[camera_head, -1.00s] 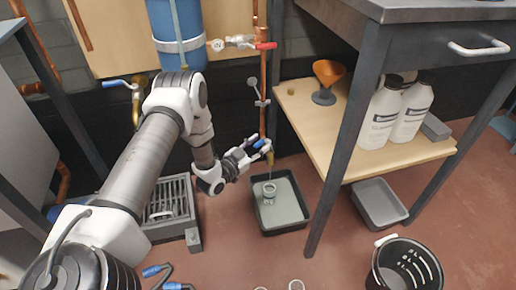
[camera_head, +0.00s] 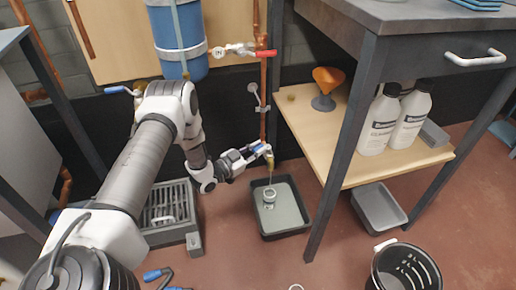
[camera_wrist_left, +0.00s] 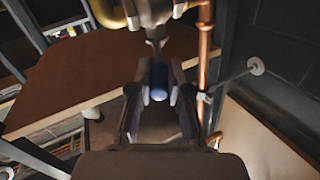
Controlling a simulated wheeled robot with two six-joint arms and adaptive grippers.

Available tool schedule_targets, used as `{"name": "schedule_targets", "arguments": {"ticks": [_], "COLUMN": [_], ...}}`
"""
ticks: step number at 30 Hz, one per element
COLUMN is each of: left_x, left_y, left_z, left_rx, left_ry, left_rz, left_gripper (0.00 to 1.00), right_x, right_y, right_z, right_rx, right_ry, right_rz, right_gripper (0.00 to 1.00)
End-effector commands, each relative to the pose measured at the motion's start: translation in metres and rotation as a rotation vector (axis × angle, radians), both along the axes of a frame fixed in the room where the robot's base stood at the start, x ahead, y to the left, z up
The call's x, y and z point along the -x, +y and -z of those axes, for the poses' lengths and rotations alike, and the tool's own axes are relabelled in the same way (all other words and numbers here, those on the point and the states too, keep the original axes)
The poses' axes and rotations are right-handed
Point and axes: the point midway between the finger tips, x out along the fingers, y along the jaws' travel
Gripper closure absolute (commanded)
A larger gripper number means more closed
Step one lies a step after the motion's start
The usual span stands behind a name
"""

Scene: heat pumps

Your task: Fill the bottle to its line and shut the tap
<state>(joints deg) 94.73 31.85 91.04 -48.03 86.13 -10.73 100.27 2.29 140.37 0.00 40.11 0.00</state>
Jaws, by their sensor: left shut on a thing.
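The bottle (camera_head: 269,196), a small greyish clear vessel, stands in a dark tray (camera_head: 304,222) on the floor. The brass tap (camera_head: 269,160) is above it at the lower end of a copper pipe; a thin stream seems to run down from it to the bottle. My left gripper (camera_head: 258,152) is beside the tap, shut on its blue handle (camera_wrist_left: 158,82), which shows between the fingers in the left wrist view. The bottle's line and its water level are too small to tell. My right gripper is out of view.
A table leg (camera_head: 345,145) stands close right of the tray. The lower shelf holds an orange funnel (camera_head: 327,80) and white jugs (camera_head: 380,122). A grated dark box (camera_head: 170,212) lies left of the tray, a black basket (camera_head: 402,270) at lower right. Open floor lies in front.

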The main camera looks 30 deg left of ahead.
Motion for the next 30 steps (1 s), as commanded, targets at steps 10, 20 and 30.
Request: {"name": "schedule_targets", "arguments": {"ticks": [10,20,30], "left_x": [-0.006,-0.010,-0.011], "left_y": [0.014,0.019,0.020], "left_z": [0.001,0.001,0.000], "left_rx": [-0.004,-0.003,0.000], "left_ry": [-0.002,0.000,0.000], "left_rz": [0.250,0.408,0.439], "left_gripper": [1.00,1.00,1.00], "right_x": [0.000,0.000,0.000], "right_y": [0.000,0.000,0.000], "right_z": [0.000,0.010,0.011], "right_rx": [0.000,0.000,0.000], "right_ry": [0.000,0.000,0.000], "right_rz": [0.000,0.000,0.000], "right_gripper": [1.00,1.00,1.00]}}
